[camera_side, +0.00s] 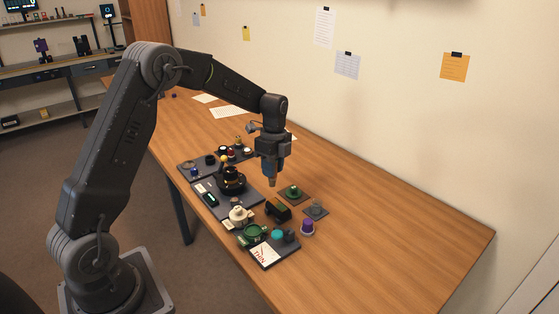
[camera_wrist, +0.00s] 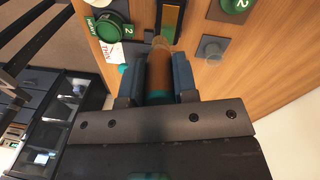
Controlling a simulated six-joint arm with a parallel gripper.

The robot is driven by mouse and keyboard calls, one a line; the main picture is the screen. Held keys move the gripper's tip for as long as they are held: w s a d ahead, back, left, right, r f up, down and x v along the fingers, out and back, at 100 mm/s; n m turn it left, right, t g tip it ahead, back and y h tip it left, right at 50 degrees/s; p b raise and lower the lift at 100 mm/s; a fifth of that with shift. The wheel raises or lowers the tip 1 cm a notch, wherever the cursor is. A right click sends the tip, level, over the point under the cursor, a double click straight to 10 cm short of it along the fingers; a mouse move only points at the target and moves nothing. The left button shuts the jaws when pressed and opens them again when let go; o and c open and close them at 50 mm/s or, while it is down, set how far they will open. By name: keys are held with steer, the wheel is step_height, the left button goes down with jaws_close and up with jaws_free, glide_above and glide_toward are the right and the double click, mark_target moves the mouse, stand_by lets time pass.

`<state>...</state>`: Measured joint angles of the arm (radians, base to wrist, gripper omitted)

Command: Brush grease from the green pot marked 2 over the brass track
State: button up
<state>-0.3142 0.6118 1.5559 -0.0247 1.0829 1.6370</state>
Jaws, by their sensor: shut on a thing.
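My gripper (camera_side: 271,170) is shut on a brush, in the air above the right part of the work area. In the wrist view the brush (camera_wrist: 160,75) has a brown body, a teal band between the jaws and a pale tip pointing away from the palm. The green pot (camera_wrist: 112,28), with a 2 label beside it, is at upper left there; it also shows in the side view (camera_side: 252,234). The brass track (camera_wrist: 172,20) lies in a dark block just beyond the brush tip. That block (camera_side: 278,209) is below my gripper in the side view. Contents of the pot are unclear.
A green lid-like piece marked 2 (camera_wrist: 235,5) sits on a dark pad. A clear jar (camera_side: 316,207) and a purple-topped jar (camera_side: 307,227) stand at right. A cream pot (camera_side: 240,215), a THIN card (camera_side: 266,254) and a black lens assembly (camera_side: 231,180) are nearby. The table's right is clear.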

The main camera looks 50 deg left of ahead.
steer(key=s+d+g+h, duration=0.15)
steer(key=s+d, duration=0.25)
steer(key=s, duration=0.5)
steer(key=shift+g, duration=0.45)
steer(key=shift+s+d+f, duration=0.1)
steer(key=shift+f, duration=3.2)
steer(key=shift+f, duration=0.75)
step_height(320, 180, up, 7)
